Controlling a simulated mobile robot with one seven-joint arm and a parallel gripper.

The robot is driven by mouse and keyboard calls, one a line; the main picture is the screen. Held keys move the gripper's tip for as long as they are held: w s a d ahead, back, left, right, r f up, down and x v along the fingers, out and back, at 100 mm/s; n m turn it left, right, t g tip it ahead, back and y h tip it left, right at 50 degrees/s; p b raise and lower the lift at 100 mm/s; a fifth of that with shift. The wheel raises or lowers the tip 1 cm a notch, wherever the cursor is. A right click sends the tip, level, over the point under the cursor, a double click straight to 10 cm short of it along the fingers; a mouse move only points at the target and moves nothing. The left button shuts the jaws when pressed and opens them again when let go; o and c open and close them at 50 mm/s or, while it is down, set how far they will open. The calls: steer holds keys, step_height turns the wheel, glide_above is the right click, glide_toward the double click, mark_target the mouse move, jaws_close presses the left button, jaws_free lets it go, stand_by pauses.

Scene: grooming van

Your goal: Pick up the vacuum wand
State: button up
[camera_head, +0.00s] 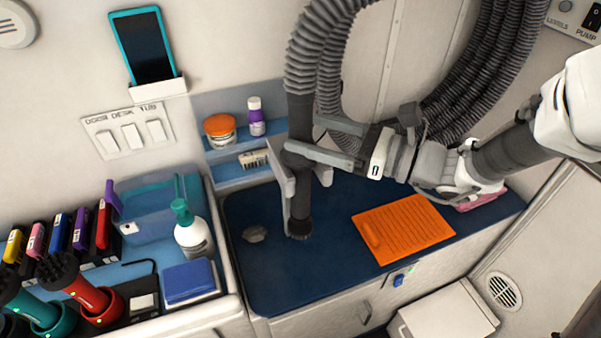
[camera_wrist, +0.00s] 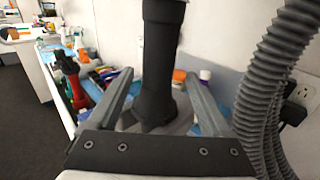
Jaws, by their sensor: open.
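The vacuum wand (camera_head: 301,190) is a dark upright tube hanging in a grey holder (camera_head: 285,182), with a corrugated grey hose (camera_head: 303,62) running up from its top. My gripper (camera_head: 327,138) is level with the upper part of the wand, reaching in from the right. In the wrist view, the wand (camera_wrist: 160,60) stands between the two open fingers of my gripper (camera_wrist: 157,95), with gaps visible on both sides. Whether a finger touches the wand cannot be told. The head view hides part of the wand behind a finger.
An orange mat (camera_head: 405,228) lies on the blue counter (camera_head: 335,270) to the right of the wand. A grey lump (camera_head: 254,234) lies to its left. Looped hose (camera_head: 490,70) hangs on the wall.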

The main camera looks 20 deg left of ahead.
steer(key=a, duration=0.3)
steer(key=a+f, duration=0.1)
steer(key=a, duration=0.1)
steer(key=shift+a, duration=0.1)
steer(key=shift+r, duration=0.1)
jaws_close()
